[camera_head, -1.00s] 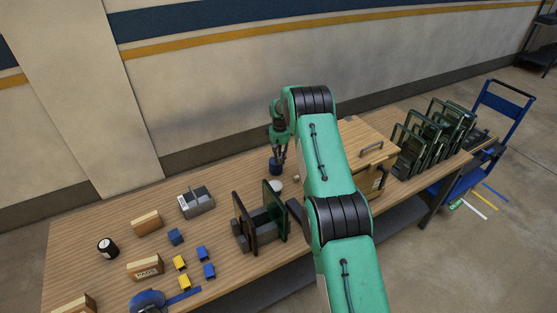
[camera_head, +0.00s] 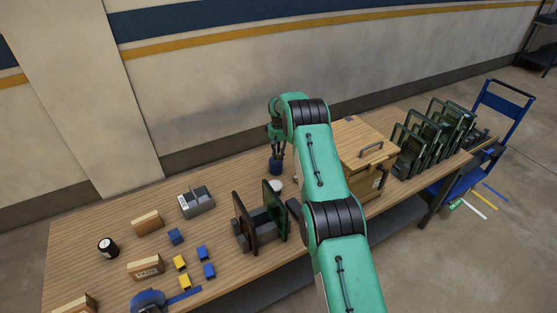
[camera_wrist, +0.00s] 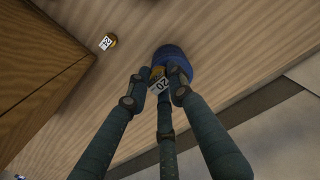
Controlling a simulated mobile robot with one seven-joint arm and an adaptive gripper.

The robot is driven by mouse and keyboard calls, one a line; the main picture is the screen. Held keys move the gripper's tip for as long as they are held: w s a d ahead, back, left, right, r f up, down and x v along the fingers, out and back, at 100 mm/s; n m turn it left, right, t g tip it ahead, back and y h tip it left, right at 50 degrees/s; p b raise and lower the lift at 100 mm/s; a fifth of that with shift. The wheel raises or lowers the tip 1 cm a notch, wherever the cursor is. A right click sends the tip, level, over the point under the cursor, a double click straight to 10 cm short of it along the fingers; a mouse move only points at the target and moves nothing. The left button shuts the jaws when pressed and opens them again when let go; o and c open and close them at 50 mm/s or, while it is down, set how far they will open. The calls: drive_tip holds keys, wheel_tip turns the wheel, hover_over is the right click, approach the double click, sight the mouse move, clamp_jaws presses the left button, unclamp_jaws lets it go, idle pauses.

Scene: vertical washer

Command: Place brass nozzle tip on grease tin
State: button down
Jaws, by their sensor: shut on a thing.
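My gripper (camera_head: 277,156) is low over the table in the head view, at the blue tin (camera_head: 275,168), which looks like the grease tin. In the wrist view my gripper (camera_wrist: 163,76) is shut on a small brass piece with a white tag, the nozzle tip (camera_wrist: 157,74). The nozzle tip is at the near edge of the round blue tin (camera_wrist: 174,56) in that view. The fingers partly cover both, so I cannot tell whether the nozzle tip touches the tin. In the head view the nozzle tip is too small to make out.
Another small brass-coloured tagged piece (camera_wrist: 108,42) lies on the table near a wooden box (camera_wrist: 35,70). In the head view a wooden box with a handle (camera_head: 360,145) stands right of the gripper, and upright dark plates (camera_head: 273,210) stand in front.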

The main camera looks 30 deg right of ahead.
sight(279, 157)
drive_tip(key=shift+f, duration=1.5)
drive_tip(key=shift+f, duration=0.15)
drive_tip(key=c, duration=1.5)
unclamp_jaws()
drive_tip(key=shift+c, duration=0.2)
wheel_tip(279, 157, up, 12)
drive_tip(key=shift+r, duration=0.15)
